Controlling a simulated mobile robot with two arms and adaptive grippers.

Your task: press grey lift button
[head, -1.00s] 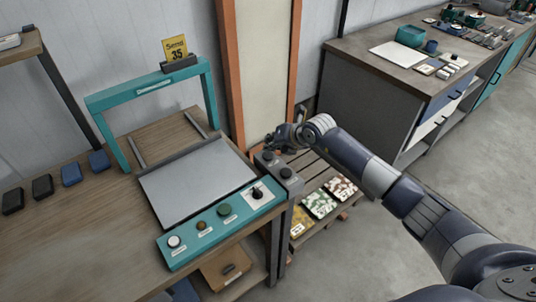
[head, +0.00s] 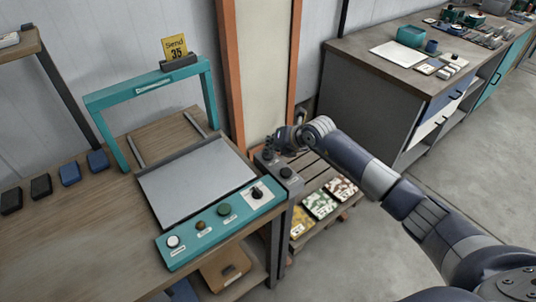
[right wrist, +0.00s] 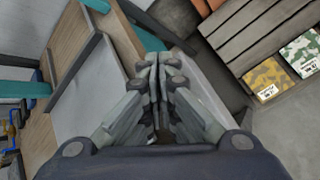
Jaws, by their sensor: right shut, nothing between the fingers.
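A grey control box (head: 276,176) stands on a post at the right corner of the sprayer bench. It carries two dark grey round buttons, a nearer one (head: 287,172) and a farther one (head: 268,155). My right gripper (head: 271,147) is shut and empty, just above and behind the farther button. I cannot tell whether it touches. In the right wrist view the shut fingertips (right wrist: 158,62) meet in the middle and the buttons are not clearly visible there. My left gripper is not in view.
A teal panel (head: 190,246) with several knobs fronts a grey plate (head: 197,180) under a teal frame (head: 95,102). Camouflage packs (head: 320,204) lie on a slatted pallet (head: 345,207) beside the post. An orange-framed column (head: 232,80) rises behind.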

